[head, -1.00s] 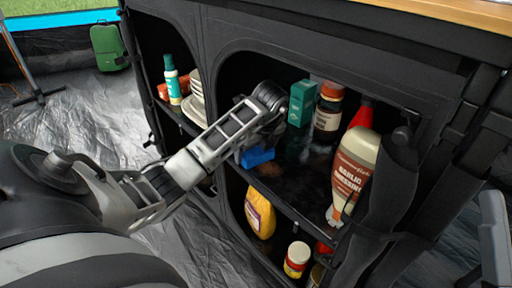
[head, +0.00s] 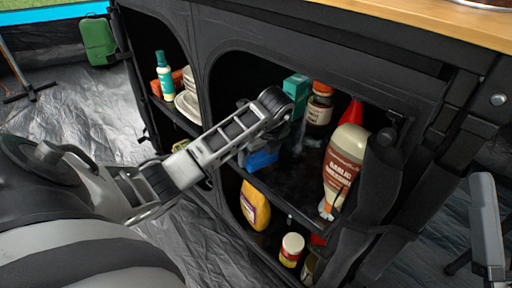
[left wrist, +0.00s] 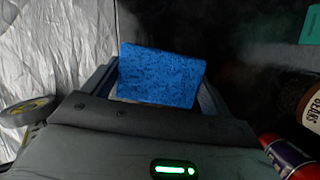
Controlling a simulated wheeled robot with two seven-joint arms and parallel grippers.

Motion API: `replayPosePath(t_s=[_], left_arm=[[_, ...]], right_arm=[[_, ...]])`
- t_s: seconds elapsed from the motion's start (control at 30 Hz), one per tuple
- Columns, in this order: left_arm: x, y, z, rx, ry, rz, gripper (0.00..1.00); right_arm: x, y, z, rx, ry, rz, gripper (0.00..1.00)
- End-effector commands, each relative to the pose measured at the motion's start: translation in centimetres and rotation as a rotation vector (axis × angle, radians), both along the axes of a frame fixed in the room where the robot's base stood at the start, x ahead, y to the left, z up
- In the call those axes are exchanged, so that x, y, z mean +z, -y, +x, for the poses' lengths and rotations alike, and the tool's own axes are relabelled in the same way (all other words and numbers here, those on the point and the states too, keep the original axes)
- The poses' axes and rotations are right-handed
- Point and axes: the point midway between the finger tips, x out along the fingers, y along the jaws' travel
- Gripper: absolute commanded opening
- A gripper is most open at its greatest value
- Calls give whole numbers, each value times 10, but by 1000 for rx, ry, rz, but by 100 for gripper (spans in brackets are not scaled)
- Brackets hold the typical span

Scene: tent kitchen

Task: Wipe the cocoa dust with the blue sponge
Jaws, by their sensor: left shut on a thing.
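My left gripper (head: 258,148) reaches through the opening of the black fabric cabinet, over the middle shelf (head: 290,192). It is shut on the blue sponge (head: 262,160). In the left wrist view the sponge (left wrist: 160,75) sticks out as a flat blue block between the fingers (left wrist: 160,92). It is low, at the shelf's surface or just above; I cannot tell whether it touches. The shelf is dark, and I cannot clearly make out cocoa dust on it. A faint pale haze shows beside the sponge in the wrist view.
A teal box (head: 296,88), a brown jar (head: 319,105) and a garlic dressing bottle (head: 345,165) stand behind and right of the sponge. Plates (head: 187,104) and a teal-capped bottle (head: 165,77) are in the left compartment. A mustard bottle (head: 255,205) and jar (head: 291,249) stand below.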

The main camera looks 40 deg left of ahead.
Motion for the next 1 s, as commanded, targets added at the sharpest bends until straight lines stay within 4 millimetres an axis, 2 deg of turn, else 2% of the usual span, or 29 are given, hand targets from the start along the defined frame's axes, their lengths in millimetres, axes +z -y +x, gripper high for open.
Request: replayPosePath(t_s=[0.3, 0.57, 0.83, 1.0], left_arm=[[-3, 29, -3, -6, -6, -6, 61], [-4, 40, -5, -8, -8, -9, 61], [-3, 63, -7, -9, -10, -9, 61], [-2, 67, -8, -8, -11, -8, 61]], right_arm=[[13, 0, 0, -1, 1, -1, 100], [18, 0, 0, -1, 1, -1, 100], [28, 0, 0, 0, 0, 0, 100], [33, 0, 0, 0, 0, 0, 100]])
